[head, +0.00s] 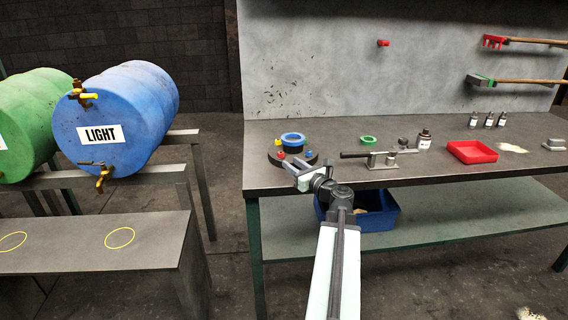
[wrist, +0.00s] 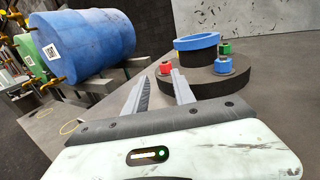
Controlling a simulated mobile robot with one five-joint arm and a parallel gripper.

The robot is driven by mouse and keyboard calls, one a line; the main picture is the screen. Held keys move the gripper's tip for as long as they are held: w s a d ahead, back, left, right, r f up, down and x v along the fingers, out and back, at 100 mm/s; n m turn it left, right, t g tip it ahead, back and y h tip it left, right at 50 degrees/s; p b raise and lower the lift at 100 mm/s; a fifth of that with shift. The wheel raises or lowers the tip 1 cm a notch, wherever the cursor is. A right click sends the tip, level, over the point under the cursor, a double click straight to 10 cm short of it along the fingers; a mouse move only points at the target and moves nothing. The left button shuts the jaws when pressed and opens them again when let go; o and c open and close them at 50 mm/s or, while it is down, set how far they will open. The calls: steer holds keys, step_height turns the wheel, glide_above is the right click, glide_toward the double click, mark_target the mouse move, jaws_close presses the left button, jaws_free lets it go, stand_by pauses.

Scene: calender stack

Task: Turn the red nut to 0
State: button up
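The red nut (wrist: 165,68) sits at the left edge of a dark round base (wrist: 205,87) on the bench. A blue nut (wrist: 222,66) and a green nut (wrist: 224,48) sit on the same base, around a dark central post topped by a blue ring (wrist: 197,41). My gripper (wrist: 160,76) is open and empty, its two fingers apart. The red nut appears in the gap just beyond the fingertips; I cannot tell how far off. In the head view my gripper (head: 296,166) is at the base's near side, where the red nut (head: 281,155) looks small. No 0 mark is readable.
The bench (head: 430,170) also holds a green ring (head: 368,140), a metal lever device (head: 380,155), a red tray (head: 472,152) and several small bottles. A blue bin (head: 375,218) is on the shelf below.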

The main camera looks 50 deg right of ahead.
mark_target(283, 154)
steer(key=shift+s+d, duration=0.5)
steer(key=x, duration=0.8)
steer(key=shift+a, duration=0.1)
steer(key=shift+c, duration=0.3)
jaws_close()
